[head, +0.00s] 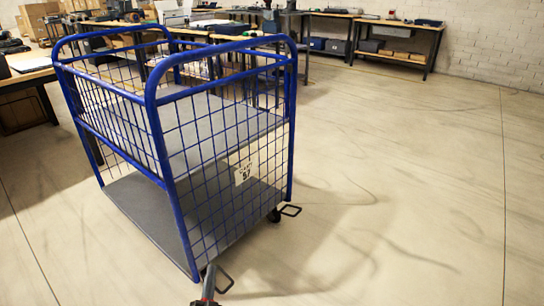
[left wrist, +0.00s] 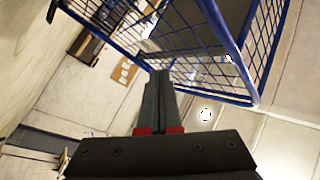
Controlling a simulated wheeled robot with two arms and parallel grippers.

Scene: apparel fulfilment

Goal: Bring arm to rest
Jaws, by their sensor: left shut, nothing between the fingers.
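My left gripper (head: 211,268) shows at the bottom of the head view, at the lower front corner of the blue cart; I cannot tell whether it touches the cart. In the left wrist view, its two dark fingers (left wrist: 160,76) are shut together with nothing between them, and the cart's blue frame (left wrist: 225,45) shows beyond them. My right gripper is not in view.
Workbenches (head: 400,25) with boxes line the back wall. A wooden table (head: 28,76) stands at the left. The floor on the right is clear.

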